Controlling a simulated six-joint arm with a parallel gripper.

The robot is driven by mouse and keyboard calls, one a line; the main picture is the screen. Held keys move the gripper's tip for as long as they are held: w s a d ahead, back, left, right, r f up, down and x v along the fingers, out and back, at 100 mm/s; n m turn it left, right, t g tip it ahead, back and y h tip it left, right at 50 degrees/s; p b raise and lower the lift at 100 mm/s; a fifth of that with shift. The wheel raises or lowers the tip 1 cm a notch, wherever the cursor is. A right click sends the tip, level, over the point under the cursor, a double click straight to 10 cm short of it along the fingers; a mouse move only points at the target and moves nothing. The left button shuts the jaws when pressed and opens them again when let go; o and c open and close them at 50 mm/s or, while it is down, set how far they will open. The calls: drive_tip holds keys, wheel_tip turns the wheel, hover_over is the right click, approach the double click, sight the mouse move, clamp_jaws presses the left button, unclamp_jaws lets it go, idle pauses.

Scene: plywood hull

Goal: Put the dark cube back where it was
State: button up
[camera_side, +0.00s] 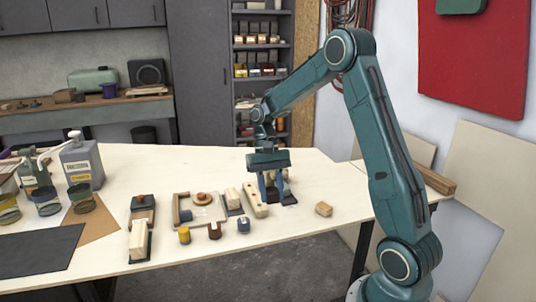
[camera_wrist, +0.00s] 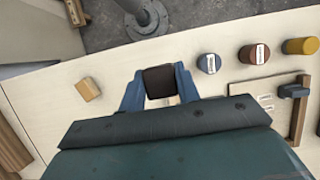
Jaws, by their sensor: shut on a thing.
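In the wrist view the dark cube (camera_wrist: 160,82) is dark brown and sits between the two blue fingers of my gripper (camera_wrist: 160,92), which is shut on it. In the side view my gripper (camera_side: 273,190) points down over the right part of the pale table, just right of a pale wooden bar with holes. A dark flat piece (camera_side: 289,199) shows at the foot of the fingers there. The cube itself is hard to make out in the side view, and I cannot tell whether it touches the table.
A small wooden block (camera_side: 323,209) lies right of my gripper; it also shows in the wrist view (camera_wrist: 88,89). Yellow (camera_side: 184,235), brown (camera_side: 215,230) and blue-grey (camera_side: 244,226) cylinders stand near the front edge. A wooden board (camera_side: 205,214) lies behind them. The table's right end is mostly clear.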

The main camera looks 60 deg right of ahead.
sight(273, 227)
drive_tip(key=shift+f, duration=3.95)
drive_tip(key=shift+f, duration=0.1)
drive_tip(key=o, duration=0.9)
drive_tip(key=v, duration=1.2)
